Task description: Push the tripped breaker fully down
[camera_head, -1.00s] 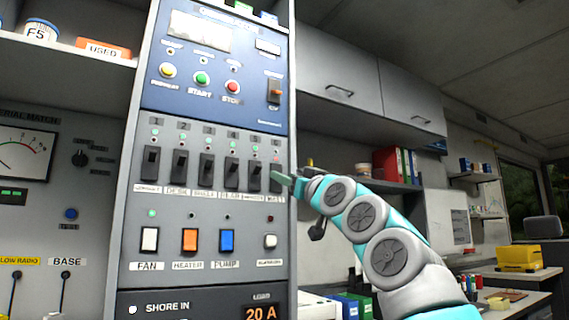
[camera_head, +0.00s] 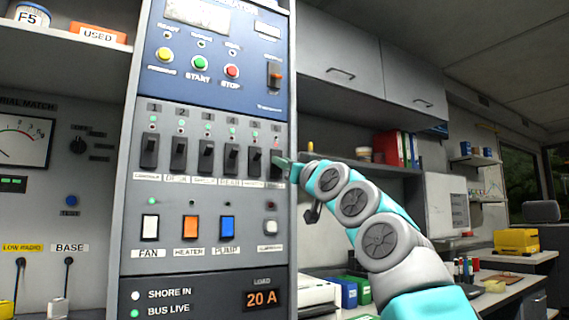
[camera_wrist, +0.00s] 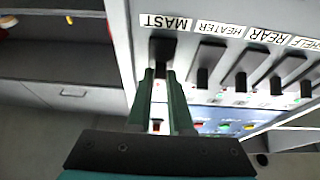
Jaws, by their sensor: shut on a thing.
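The breaker row runs across the grey panel in the head view. The sixth breaker (camera_head: 276,160), at the right end, is largely hidden by my gripper (camera_head: 283,165). In the upside-down wrist view its black lever (camera_wrist: 162,48) is beside the MAST label (camera_wrist: 165,22). My gripper (camera_wrist: 161,74) has its two green fingers on either side of this lever, shut on it. A small gap shows between the fingers nearer the wrist. A small reddish light shows above the sixth breaker. The lever's exact tilt is hard to tell.
Neighbouring breakers, such as the fifth (camera_head: 254,157), stand close to the left. Below are white, orange and blue rocker switches, including the blue pump switch (camera_head: 227,227). A grey overhead cabinet (camera_head: 345,65) and a shelf are to the right. Open space lies before the panel.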

